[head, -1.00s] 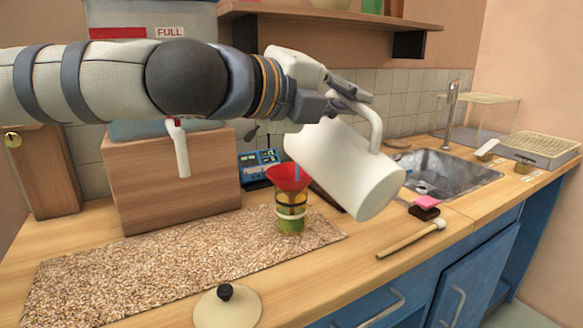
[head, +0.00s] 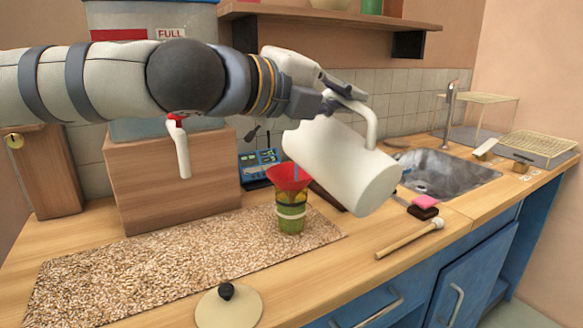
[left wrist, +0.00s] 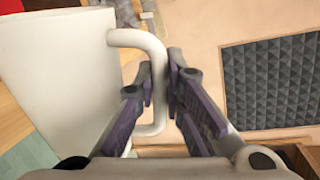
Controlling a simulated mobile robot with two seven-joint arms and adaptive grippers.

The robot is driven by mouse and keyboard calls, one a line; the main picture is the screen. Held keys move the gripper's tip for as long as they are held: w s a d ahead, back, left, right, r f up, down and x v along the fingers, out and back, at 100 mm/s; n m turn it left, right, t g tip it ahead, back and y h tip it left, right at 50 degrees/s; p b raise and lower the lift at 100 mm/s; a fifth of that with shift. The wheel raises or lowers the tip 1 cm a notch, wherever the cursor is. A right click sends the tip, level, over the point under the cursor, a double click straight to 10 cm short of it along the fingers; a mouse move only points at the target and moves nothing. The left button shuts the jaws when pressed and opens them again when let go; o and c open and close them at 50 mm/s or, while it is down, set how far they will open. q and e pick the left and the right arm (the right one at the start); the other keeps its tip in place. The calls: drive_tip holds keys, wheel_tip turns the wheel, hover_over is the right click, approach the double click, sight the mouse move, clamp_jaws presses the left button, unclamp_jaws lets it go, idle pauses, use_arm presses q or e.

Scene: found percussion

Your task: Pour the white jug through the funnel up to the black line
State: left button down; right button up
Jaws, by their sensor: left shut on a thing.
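The white jug (head: 340,165) is tipped with its mouth to the left, above the red funnel (head: 288,178). Green liquid fills the jar to about the dark line; the exact level is hard to tell. My left gripper (head: 338,102) is shut on the jug's handle, and the left wrist view shows its fingers (left wrist: 163,85) around the handle beside the jug's body (left wrist: 60,75). My right gripper is out of view.
The jar stands on a speckled mat (head: 170,265). A round lid (head: 229,306) with a black knob lies in front. A mallet (head: 410,238), a pink sponge (head: 425,202) and a sink (head: 440,172) are to the right. A blue device (head: 260,167) stands behind the funnel.

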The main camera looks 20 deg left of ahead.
use_arm(q)
drive_tip(key=shift+w+a+r, duration=0.25)
drive_tip(key=shift+a, duration=0.15)
idle(0.8)
